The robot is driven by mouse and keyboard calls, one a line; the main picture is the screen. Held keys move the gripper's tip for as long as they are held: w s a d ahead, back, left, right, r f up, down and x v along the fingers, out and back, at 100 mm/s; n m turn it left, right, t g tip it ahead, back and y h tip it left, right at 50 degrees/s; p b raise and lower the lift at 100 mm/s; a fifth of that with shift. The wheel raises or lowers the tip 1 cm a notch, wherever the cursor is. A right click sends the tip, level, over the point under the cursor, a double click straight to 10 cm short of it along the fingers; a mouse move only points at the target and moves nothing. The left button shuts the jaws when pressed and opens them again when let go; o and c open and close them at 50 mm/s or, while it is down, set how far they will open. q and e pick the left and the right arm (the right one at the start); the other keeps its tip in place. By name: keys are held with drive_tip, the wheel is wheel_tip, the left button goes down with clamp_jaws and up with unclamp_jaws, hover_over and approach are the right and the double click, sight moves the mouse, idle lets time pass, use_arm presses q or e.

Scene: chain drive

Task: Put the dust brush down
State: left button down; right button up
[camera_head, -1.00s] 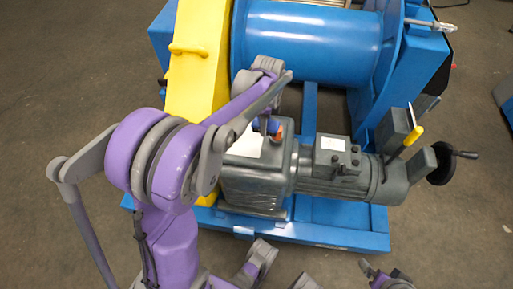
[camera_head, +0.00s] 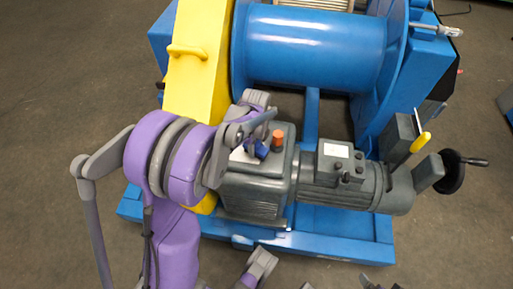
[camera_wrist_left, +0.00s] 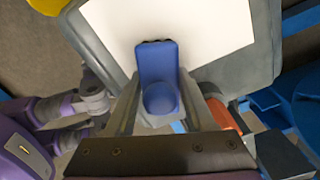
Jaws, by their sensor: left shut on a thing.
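The dust brush (camera_wrist_left: 158,62) is blue with a rounded knob and a dark bristle edge. My left gripper (camera_wrist_left: 160,100) is shut on it in the left wrist view. In the head view the brush (camera_head: 256,148) shows as a small blue piece at my left gripper (camera_head: 253,141), over the grey gearbox (camera_head: 255,190). A white sheet (camera_wrist_left: 210,25) lies on the gearbox top behind the brush; whether the bristles touch it I cannot tell.
An orange cap (camera_head: 278,138) stands on the gearbox just right of the brush. A grey motor (camera_head: 345,180) extends right. The yellow cover (camera_head: 196,75) and blue drum (camera_head: 310,48) stand behind. The blue base frame (camera_head: 330,240) runs along the front.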

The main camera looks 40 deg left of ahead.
use_arm(q)
drive_tip(key=shift+f, duration=0.25)
drive_tip(key=shift+c, duration=1.3)
unclamp_jaws()
